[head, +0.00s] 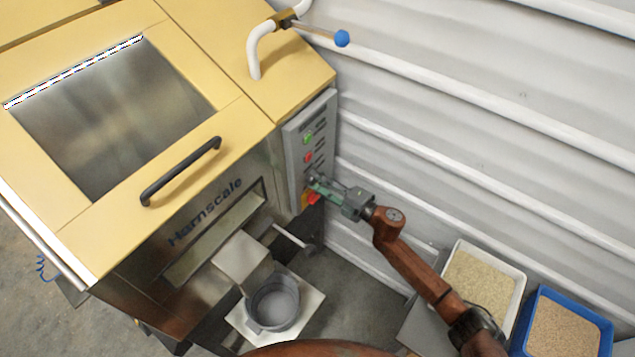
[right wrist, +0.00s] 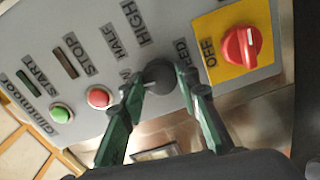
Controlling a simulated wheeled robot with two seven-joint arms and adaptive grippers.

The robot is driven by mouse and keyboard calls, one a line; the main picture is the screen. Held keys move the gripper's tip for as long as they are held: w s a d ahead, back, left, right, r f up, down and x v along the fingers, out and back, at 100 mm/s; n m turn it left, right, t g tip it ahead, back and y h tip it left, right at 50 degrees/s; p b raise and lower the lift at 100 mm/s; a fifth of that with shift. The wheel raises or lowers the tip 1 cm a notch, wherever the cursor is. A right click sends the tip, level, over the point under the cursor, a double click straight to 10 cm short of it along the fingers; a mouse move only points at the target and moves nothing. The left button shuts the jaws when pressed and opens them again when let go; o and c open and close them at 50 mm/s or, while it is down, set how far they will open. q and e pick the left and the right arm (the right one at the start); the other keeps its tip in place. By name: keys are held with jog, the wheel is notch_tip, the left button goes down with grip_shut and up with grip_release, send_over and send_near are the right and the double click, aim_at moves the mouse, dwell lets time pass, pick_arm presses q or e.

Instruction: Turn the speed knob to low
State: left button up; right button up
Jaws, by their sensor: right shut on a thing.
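The speed knob (right wrist: 160,75) is a dark round knob on the grey control panel (head: 299,160), seen in the right wrist view. HALF and HIGH are printed near it. The other lettering around it is partly hidden by my fingers. My right gripper (head: 316,183) is at the panel's lower part, its two green fingers on either side of the knob and shut on it. I cannot tell where the knob's pointer stands. In the head view the gripper hides the knob. My left gripper is not in view.
A green START button (right wrist: 61,113) and a red STOP button (right wrist: 98,97) sit beside the knob. A red switch on a yellow plate (right wrist: 241,46), marked OFF, is close on the other side. The ribbed wall (head: 430,110) runs alongside; a white tray (head: 518,290) and a blue tray (head: 606,330) stand at lower right.

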jog(key=shift+f+n, duration=0.1)
jog(key=shift+n, duration=0.7)
jog(key=o, duration=1.2)
jog(key=shift+c, duration=0.2)
jog(key=v, duration=1.2)
